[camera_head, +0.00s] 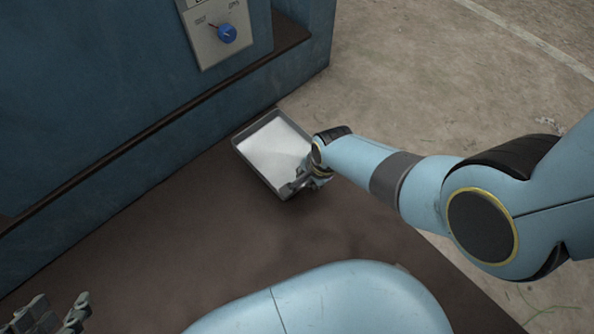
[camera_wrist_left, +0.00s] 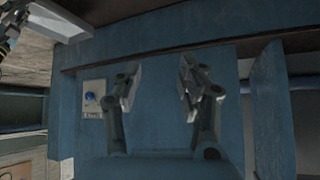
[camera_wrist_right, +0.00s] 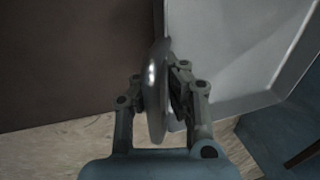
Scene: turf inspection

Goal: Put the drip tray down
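The drip tray (camera_head: 236,147) is a shallow grey rectangular tray with a pale inside, close to the blue cabinet in the head view. It also shows in the right wrist view (camera_wrist_right: 225,50) and at the top left of the left wrist view (camera_wrist_left: 58,22). My right gripper (camera_head: 298,184) is at the tray's near right side. In the right wrist view its fingers close on a shiny rounded handle (camera_wrist_right: 154,92) beside the tray wall. I cannot tell whether the tray touches the brown surface. My left gripper (camera_head: 62,318) is open and empty, far from the tray.
The blue cabinet (camera_head: 100,80) with a narrow brown ledge stands behind the tray. It carries a grey panel with a blue knob (camera_head: 227,33). The brown surface (camera_head: 180,230) is bare left of and in front of the tray. Concrete floor (camera_head: 420,70) lies beyond its right edge.

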